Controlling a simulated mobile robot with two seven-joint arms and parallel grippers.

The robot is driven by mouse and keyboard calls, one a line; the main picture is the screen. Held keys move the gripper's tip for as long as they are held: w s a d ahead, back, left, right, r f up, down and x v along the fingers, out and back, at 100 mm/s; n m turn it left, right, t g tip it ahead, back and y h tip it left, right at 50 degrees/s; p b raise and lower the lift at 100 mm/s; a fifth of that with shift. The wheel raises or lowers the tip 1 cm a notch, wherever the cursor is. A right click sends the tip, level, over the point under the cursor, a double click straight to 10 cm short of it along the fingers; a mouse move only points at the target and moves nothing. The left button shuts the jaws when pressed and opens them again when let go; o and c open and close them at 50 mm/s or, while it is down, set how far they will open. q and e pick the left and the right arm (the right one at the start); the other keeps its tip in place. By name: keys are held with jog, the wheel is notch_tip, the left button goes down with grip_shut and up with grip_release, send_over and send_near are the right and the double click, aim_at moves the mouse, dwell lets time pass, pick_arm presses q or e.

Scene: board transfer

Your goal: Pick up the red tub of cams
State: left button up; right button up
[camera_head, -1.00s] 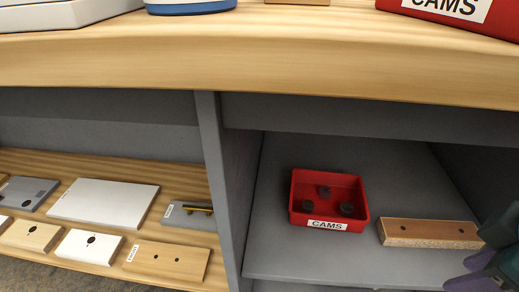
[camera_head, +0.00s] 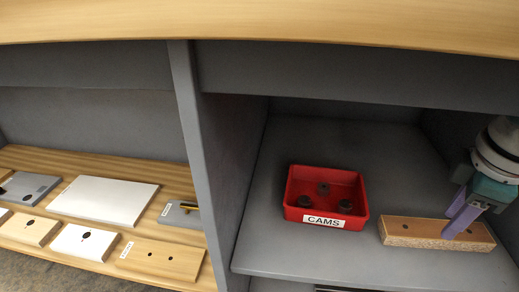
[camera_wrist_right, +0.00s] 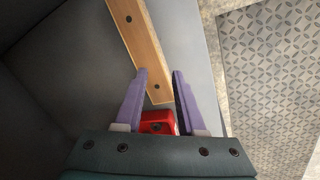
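The red tub (camera_head: 326,222) labelled CAMS sits on the grey shelf of the right compartment, with a few dark round cams inside. It also shows partly in the right wrist view as a red patch (camera_wrist_right: 157,118) between the finger bases, mostly hidden by my gripper. My right gripper (camera_head: 451,224) is to the right of the tub, over the wooden block; whether it touches the block is unclear. In the right wrist view the purple fingers (camera_wrist_right: 159,74) are apart with nothing held between them. My left gripper is in neither view.
A wooden block (camera_head: 420,233) with two holes lies on the shelf (camera_head: 300,258) just right of the tub. A grey divider (camera_head: 200,160) stands left. Beyond it, a wooden shelf holds a white board (camera_head: 103,200) and several smaller boards. The worktop (camera_head: 260,22) overhangs above.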

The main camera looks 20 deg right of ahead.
jog(key=shift+w+d+f+n+y, duration=0.2)
jog(key=shift+w+n+y, duration=0.2)
jog(key=shift+w, duration=0.1)
jog(key=shift+w+d+f+n+y, duration=0.15)
jog(key=shift+w+d+n+y, duration=0.05)
jog(key=shift+w+n+y, duration=0.25)
jog(key=w+a+n+y, duration=0.2)
jog(key=w+y, duration=0.1)
jog(key=shift+w+a+f+n+t, duration=0.1)
jog(key=shift+a+f+n+t, duration=0.05)
jog(key=shift+a+n+t, duration=0.15)
jog(key=b, duration=0.4)
send_near(329, 210)
jog(key=s+a, duration=0.2)
jog(key=s, duration=0.1)
jog(key=shift+a+f, duration=0.35)
jog(key=shift+f, duration=0.05)
jog(key=shift+w+a, duration=0.3)
jog(key=shift+a, duration=0.15)
jog(key=b+x, duration=0.3)
jog(key=x, duration=0.2)
jog(key=shift+w+a+b, duration=0.2)
jog(key=shift+a+b, duration=0.05)
jog(key=shift+b, duration=0.15)
jog(key=shift+r, duration=0.1)
grip_shut()
